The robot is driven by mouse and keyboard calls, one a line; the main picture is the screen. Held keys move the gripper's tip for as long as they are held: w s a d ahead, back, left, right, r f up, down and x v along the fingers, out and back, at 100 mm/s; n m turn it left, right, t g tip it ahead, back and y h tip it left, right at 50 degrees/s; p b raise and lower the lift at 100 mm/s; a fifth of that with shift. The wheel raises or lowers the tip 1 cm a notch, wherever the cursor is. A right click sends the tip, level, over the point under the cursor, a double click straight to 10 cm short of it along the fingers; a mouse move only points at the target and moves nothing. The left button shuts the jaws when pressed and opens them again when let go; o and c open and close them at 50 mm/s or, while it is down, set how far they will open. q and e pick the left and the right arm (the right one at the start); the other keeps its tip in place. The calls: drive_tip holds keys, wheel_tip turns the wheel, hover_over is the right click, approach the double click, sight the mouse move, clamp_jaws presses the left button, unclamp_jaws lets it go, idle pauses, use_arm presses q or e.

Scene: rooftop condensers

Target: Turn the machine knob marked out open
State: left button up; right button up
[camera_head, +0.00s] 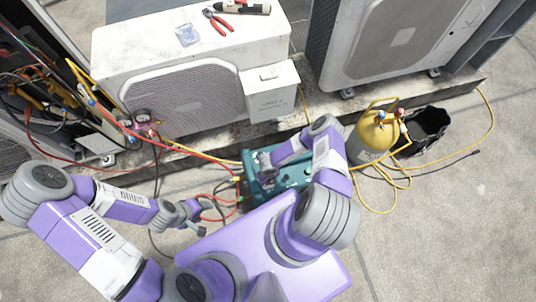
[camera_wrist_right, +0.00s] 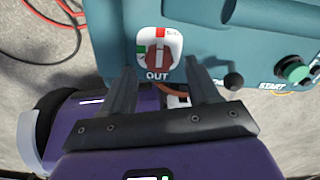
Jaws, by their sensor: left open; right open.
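The teal machine (camera_head: 262,190) stands on the ground by the condenser ledge. In the right wrist view, its red knob (camera_wrist_right: 157,54) sits on a white plate above the label OUT, with a green mark at the left. The knob's light pointer looks roughly upright, towards the top of the plate. My right gripper (camera_wrist_right: 160,66) is open, its two fingers just below and to either side of the knob; I cannot tell whether they touch the machine. In the head view, the knob is hidden. My left gripper (camera_head: 201,219) is open and empty, left of the machine.
A green START button (camera_wrist_right: 292,70) and a black ball-ended lever (camera_wrist_right: 233,81) are right of the knob. A yellow cylinder (camera_head: 372,136) and black bag (camera_head: 428,128) stand right of the machine. Red hoses (camera_head: 212,198) lie to its left. Bare concrete is clear at far right.

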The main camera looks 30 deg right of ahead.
drive_tip(key=shift+f+b, duration=0.35)
drive_tip(key=shift+f, duration=0.8)
drive_tip(key=c, duration=1)
drive_tip(key=shift+c, duration=0.2)
